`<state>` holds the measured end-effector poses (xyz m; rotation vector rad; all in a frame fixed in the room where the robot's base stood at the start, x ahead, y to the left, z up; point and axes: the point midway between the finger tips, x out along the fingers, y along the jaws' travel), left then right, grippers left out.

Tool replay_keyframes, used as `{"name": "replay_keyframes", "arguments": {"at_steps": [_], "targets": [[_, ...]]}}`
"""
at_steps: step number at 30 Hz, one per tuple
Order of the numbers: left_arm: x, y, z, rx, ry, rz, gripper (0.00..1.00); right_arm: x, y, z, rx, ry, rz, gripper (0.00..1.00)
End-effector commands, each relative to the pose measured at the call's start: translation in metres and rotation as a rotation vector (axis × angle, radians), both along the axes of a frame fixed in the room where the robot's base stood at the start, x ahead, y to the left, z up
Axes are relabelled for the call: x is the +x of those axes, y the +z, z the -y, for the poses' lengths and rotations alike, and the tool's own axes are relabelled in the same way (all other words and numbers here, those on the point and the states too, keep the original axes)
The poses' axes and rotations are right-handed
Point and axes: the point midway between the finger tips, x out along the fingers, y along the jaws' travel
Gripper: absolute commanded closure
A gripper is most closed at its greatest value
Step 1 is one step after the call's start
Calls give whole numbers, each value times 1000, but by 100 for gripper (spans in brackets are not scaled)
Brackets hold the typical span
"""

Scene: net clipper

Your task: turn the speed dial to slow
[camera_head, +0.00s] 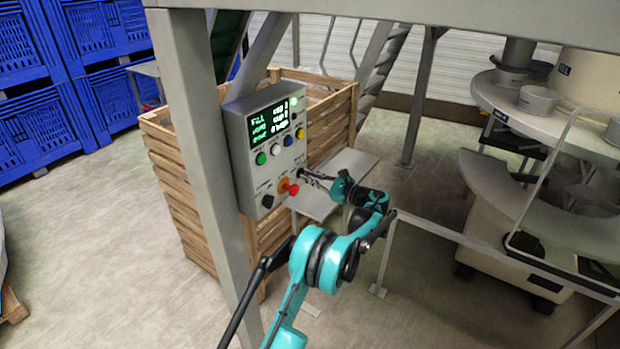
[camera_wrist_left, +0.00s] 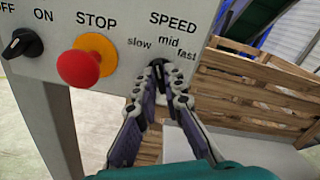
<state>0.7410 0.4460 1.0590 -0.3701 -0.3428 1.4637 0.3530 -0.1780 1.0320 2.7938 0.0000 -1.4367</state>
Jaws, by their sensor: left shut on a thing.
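The speed dial (camera_wrist_left: 158,64) is a small black knob below the SPEED label, with slow, mid and fast printed around it. It sits on the grey control box (camera_head: 240,166), at the lower right of its face. My left gripper (camera_wrist_left: 158,82) is shut on the dial, one finger on each side, and hides most of it. The dial's top points roughly up, near mid; its exact setting is hard to tell. In the head view my left gripper (camera_head: 308,177) reaches the box's right side, and the dial is too small to make out there. My right gripper is not in view.
A red stop button (camera_wrist_left: 78,68) on a yellow base and a black on/off knob (camera_wrist_left: 22,46) are left of the dial. The box hangs on a grey post (camera_head: 198,130). A wooden crate (camera_head: 180,190) stands behind, and a metal rail (camera_head: 450,236) runs to the right.

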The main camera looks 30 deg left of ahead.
Motion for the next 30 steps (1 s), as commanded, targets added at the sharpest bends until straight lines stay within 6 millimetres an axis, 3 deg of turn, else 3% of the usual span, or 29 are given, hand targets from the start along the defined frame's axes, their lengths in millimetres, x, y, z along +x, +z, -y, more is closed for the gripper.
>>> {"name": "replay_keyframes", "arguments": {"at_steps": [13, 30], "targets": [[-1, -2, 0, -23, 0, 277, 100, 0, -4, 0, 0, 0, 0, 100], [-1, -2, 0, -30, 1, 342, 100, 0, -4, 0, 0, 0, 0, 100]]}}
